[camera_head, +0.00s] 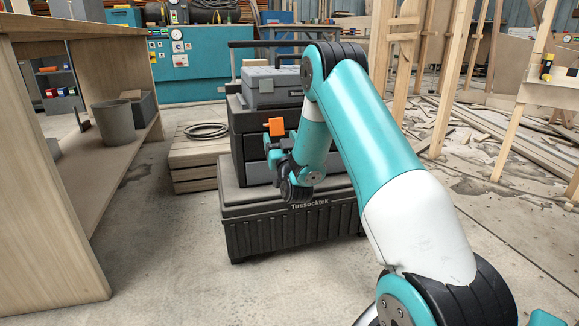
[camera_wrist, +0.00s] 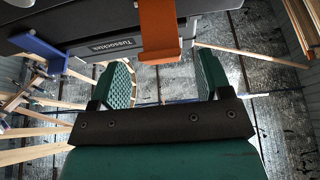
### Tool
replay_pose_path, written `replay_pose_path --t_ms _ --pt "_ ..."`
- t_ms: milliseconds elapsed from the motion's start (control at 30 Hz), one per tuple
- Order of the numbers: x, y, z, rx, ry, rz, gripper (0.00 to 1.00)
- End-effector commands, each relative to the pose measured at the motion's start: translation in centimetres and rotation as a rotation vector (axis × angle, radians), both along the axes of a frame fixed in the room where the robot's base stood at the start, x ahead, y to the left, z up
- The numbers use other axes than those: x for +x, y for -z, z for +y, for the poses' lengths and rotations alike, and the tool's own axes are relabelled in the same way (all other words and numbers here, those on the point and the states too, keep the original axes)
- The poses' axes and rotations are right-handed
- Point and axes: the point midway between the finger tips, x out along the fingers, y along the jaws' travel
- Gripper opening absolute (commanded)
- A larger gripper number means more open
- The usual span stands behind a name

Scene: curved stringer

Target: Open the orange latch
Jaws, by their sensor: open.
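The orange latch (camera_head: 276,127) sticks out at the front of a dark stacked toolbox (camera_head: 238,120). In the wrist view the orange latch (camera_wrist: 158,28) hangs down from the edge of the dark case, with its lower lip bent outward. My gripper (camera_wrist: 160,66) is open and empty. In the head view my gripper (camera_head: 277,152) is just below the latch, partly hidden by my arm.
A blue bracket-like part (camera_wrist: 40,46) is left of the latch in the wrist view. A lower toolbox (camera_head: 290,222) juts out below my gripper. A wooden pallet stack (camera_head: 195,160) with a coiled hose stands left. A workbench (camera_head: 60,190) stands farther left. The floor in front is clear.

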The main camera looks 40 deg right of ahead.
Motion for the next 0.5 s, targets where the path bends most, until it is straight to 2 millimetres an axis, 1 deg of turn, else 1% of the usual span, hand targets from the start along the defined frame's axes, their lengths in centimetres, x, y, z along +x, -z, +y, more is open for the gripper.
replay_pose_path --t_ms 100,333,400,500 --pt "-2.4 1.0 1.3 0.003 -0.001 0.01 0.71" --pt "-6.8 3.1 3.5 0.005 -0.002 0.011 0.71" --pt "-7.2 4.2 3.7 0.001 -0.001 0.002 0.71" --pt "-7.8 4.6 4.0 0.0 0.0 0.001 0.71"
